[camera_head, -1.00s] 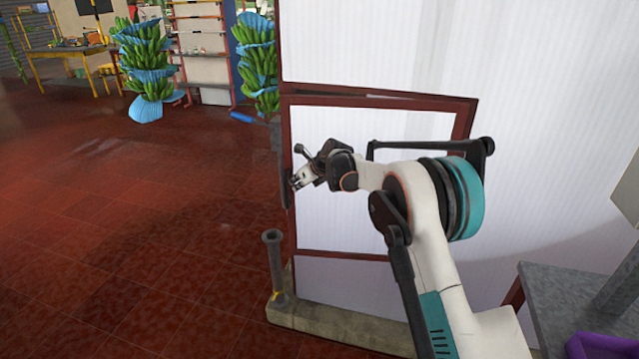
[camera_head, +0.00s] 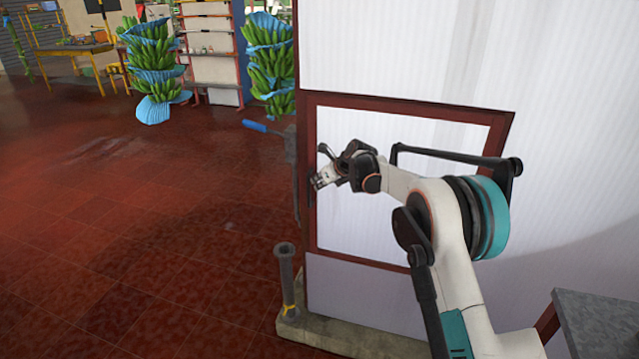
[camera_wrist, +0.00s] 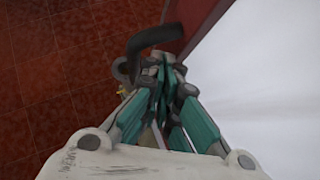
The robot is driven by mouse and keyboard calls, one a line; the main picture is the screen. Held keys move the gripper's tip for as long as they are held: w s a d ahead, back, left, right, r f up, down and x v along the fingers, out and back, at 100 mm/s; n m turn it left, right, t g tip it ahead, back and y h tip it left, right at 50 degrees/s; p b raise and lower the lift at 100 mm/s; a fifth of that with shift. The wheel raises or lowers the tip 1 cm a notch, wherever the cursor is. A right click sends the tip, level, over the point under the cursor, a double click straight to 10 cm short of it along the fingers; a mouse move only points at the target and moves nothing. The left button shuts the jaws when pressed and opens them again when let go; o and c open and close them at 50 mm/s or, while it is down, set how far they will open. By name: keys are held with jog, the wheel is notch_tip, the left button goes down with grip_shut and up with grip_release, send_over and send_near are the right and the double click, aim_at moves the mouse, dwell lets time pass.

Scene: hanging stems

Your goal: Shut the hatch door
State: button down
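The hatch door (camera_head: 345,215) is a white panel in a dark red frame, set in the white wall. Its frame sits close against the wall, with no clear gap along the top edge. My gripper (camera_head: 318,183) is at the door's left edge, in front of the panel. In the wrist view my gripper's teal fingers (camera_wrist: 165,75) come together at the tips, with nothing visible between them. A dark curved handle (camera_wrist: 155,38) is just beyond the fingertips, beside the red frame; whether they touch it I cannot tell. My arm covers the door's right part.
A short grey post (camera_head: 286,275) stands on a concrete kerb (camera_head: 315,335) below the door. A blue-ended lever (camera_head: 256,126) sticks out left of the wall edge. A grey table (camera_head: 600,315) is at the lower right. Red tiled floor on the left is open; banana bunches (camera_head: 155,65) hang behind.

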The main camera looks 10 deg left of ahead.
jog(key=shift+d+r, duration=0.1)
jog(key=s+d+r+n+h, duration=0.1)
jog(key=s+d+r+n, duration=0.2)
jog(key=s+d+r, duration=0.5)
jog(key=s+d+r+n+h, duration=0.1)
jog(key=s+d+r+n, duration=0.3)
jog(key=d+r, duration=0.6)
jog(key=s+d+r+n+t+h, duration=0.1)
jog(key=s+d+r+n, duration=0.1)
jog(key=s+d, duration=0.4)
jog(key=s+d+r+n, duration=0.3)
jog(key=s, duration=0.4)
jog(key=s+d+f+n+h, duration=0.1)
jog(key=s+d+n, duration=0.3)
jog(key=s, duration=0.5)
jog(key=s+d+f+n+h, duration=0.2)
jog(key=s+d+f+n, duration=0.2)
jog(key=s, duration=0.6)
jog(key=s+d+f+n+t+h, duration=0.1)
jog(key=s+d+f+n, duration=0.2)
jog(key=s+d+n, duration=0.2)
jog(key=s+d, duration=0.2)
jog(key=s, duration=0.2)
jog(key=shift+s+d+f, duration=0.15)
jog(key=shift+s+d, duration=0.2)
jog(key=shift+d, duration=0.05)
